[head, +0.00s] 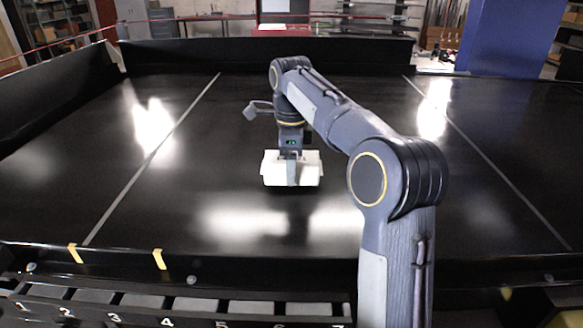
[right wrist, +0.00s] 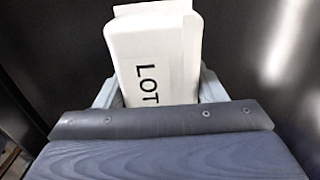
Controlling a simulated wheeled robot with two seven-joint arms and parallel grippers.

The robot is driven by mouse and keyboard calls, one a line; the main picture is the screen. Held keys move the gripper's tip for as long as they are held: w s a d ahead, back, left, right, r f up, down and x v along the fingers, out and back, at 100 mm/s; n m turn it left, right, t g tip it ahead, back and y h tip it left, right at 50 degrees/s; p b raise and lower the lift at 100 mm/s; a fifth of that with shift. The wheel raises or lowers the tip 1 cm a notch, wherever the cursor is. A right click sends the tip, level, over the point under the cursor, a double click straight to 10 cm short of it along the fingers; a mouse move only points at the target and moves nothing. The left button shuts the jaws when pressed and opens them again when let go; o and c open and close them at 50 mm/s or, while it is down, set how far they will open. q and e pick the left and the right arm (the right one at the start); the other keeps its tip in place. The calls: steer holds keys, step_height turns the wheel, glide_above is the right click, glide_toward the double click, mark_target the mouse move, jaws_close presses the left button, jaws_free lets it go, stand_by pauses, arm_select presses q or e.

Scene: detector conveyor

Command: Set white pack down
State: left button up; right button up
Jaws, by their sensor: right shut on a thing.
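The white pack (head: 309,170) is a pale box held over the black conveyor belt (head: 120,220), between the two grey lines. In the right wrist view the white pack (right wrist: 155,60) shows black letters reading "LOT". My right gripper (head: 291,172) is shut on the pack, with its fingers on either side of it. In the right wrist view the gripper (right wrist: 158,95) is partly hidden behind its own housing. I cannot tell whether the pack's underside touches the belt. My left gripper is not in view.
The belt around the pack is bare, with bright reflections. A raised black wall (head: 270,52) runs along the back. Yellow marks (head: 159,259) sit on the front edge, above a row of numbered slots (head: 160,304). A blue pillar (head: 513,38) stands at the back right.

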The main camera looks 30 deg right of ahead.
steer(key=shift+f, duration=0.6)
steer(key=shift+f, duration=0.2)
steer(key=o, duration=1.3)
step_height(320, 180, up, 12)
steer(key=p, duration=0.2)
steer(key=shift+r+p, duration=0.2)
steer(key=shift+p, duration=0.15)
steer(key=shift+s, duration=0.1)
